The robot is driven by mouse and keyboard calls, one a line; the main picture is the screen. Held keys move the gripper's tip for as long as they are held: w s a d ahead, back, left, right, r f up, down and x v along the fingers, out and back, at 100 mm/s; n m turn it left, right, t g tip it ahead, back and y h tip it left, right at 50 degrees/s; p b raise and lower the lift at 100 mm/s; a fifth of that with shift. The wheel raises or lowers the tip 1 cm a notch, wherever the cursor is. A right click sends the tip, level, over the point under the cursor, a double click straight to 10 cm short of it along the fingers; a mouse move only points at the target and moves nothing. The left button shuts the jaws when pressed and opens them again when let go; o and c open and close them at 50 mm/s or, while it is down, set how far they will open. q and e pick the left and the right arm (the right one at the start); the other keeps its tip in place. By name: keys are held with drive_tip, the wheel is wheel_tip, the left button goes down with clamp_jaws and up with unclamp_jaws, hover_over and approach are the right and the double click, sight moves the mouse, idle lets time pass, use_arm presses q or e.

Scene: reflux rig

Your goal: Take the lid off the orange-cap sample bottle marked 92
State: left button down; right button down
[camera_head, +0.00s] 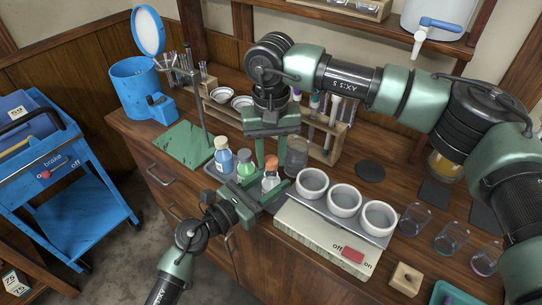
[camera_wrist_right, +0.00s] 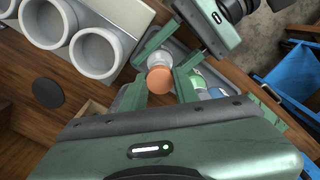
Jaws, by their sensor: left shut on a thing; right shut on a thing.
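The orange-cap sample bottle (camera_head: 270,183) is a small clear bottle standing upright at the front of the bench. Its orange lid (camera_head: 271,163) shows on top, and also in the right wrist view (camera_wrist_right: 160,79). No number is legible on it. My left gripper (camera_head: 268,187) comes in from the front left and is shut on the bottle's body. My right gripper (camera_head: 271,158) points down from above and is shut on the orange lid, one finger on each side. The lid appears to sit on the bottle's neck; any gap is too small to tell.
A dark glass jar (camera_head: 297,155) and three white heating wells (camera_head: 344,200) are on the right. A green stand base (camera_head: 180,145) lies behind left.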

sight(271, 160)
drive_tip(key=shift+r, duration=0.1)
drive_tip(key=shift+r, duration=1.9)
use_arm(q)
drive_tip(key=c, duration=0.7)
unclamp_jaws()
drive_tip(key=shift+o, duration=0.2)
drive_tip(key=shift+a+f, duration=0.1)
use_arm(e)
drive_tip(key=shift+f, duration=0.1)
